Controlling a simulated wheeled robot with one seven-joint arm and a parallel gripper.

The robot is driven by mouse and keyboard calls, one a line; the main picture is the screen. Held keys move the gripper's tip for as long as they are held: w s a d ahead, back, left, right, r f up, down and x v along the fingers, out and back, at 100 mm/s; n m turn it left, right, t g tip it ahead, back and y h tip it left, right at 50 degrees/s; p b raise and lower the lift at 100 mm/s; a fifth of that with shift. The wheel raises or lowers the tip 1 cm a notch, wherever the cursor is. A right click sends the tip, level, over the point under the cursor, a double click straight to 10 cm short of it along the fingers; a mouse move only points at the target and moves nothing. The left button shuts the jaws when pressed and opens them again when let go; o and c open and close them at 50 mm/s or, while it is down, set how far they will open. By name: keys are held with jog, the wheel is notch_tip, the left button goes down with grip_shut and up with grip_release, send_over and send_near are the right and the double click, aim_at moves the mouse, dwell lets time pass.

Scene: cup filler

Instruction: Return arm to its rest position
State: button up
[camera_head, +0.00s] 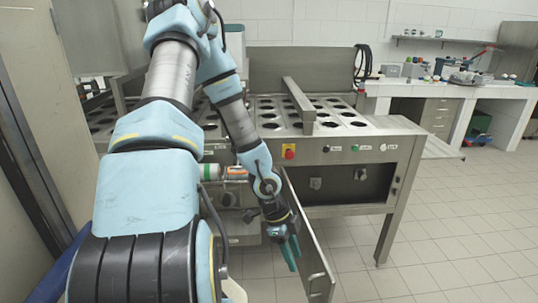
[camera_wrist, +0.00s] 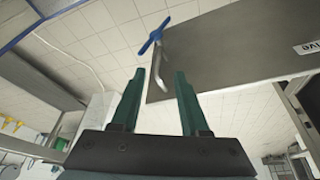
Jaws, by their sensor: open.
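My arm reaches forward and down from the left in the head view. My gripper (camera_head: 289,254) hangs low in front of the cup filler machine (camera_head: 352,142), close to the left side of an open cabinet door (camera_head: 307,232). A metal panel (camera_wrist: 235,48) lies beyond and to the right of the fingers. I cannot tell whether the gripper touches the door.
The door has a bar handle (camera_head: 317,282) low down. A red button (camera_head: 289,154) sits on the machine's front panel. A white counter (camera_head: 440,90) stands at the back right. The tiled floor (camera_head: 460,220) at right is clear.

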jog(key=a+r+n+t+y, duration=0.1)
jog(key=a+r+n, duration=0.6)
jog(key=r+n, duration=0.3)
jog(key=w+a+r+n+t+y, duration=0.1)
jog(key=a+r+n+t+y, duration=0.1)
jog(key=a+r+n, duration=0.6)
notch_tip(320, 180, up, 3)
jog(key=n, duration=0.3)
jog(key=shift+w+a, duration=0.15)
jog(key=shift+w, duration=0.05)
dwell(1.2)
